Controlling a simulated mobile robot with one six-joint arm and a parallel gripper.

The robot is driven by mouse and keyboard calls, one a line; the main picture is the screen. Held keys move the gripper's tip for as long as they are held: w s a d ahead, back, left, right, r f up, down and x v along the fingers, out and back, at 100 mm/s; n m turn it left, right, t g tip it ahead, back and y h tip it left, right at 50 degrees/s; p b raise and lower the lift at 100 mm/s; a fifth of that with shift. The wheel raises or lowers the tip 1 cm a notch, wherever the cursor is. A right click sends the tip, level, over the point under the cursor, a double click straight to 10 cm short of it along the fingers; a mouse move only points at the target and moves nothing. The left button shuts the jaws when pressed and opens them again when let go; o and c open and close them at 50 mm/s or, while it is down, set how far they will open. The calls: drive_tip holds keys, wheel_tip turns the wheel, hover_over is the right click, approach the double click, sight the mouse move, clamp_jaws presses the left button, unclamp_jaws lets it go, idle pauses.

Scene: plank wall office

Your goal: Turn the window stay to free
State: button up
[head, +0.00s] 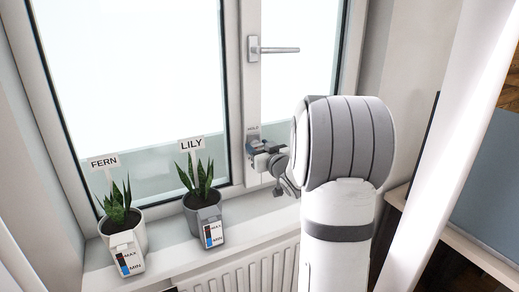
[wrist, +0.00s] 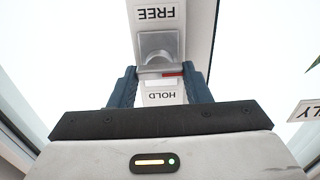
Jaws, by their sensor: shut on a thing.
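The window stay (wrist: 158,45) is a grey metal fitting with a rounded knob and a red mark, on a white plate on the window frame. In the wrist view the plate reads FREE (wrist: 157,13) upside down at the top and HOLD (wrist: 162,96) upside down, closer to me. My gripper (wrist: 160,72) is shut on the stay, with one dark blue finger on either side. The held part is partly hidden between the fingers. In the head view my gripper (head: 265,150) is at the frame's lower part, below a small label, and covers most of the stay.
Potted plants labelled FERN (head: 121,218) and LILY (head: 202,208) stand on the white sill (head: 172,262), left of my arm. The window handle (head: 272,49) is above, pointing right. A radiator (head: 250,272) is below the sill, and a white curtain (head: 440,130) hangs at right.

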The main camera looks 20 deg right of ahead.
drive_tip(key=n+b, duration=0.1)
drive_tip(key=b, duration=0.1)
drive_tip(key=n+b, duration=0.2)
drive_tip(key=b, duration=0.1)
drive_tip(key=shift+f, duration=0.3)
drive_tip(key=n+b, duration=0.5)
drive_tip(key=b, duration=0.1)
drive_tip(key=shift+a+n+b, duration=0.15)
drive_tip(key=shift+n+b, duration=4)
drive_tip(key=shift+n, duration=0.55)
drive_tip(key=shift+r+n, duration=0.1)
drive_tip(key=shift+n, duration=0.2)
drive_tip(key=o, duration=1)
drive_tip(key=shift+s, duration=0.1)
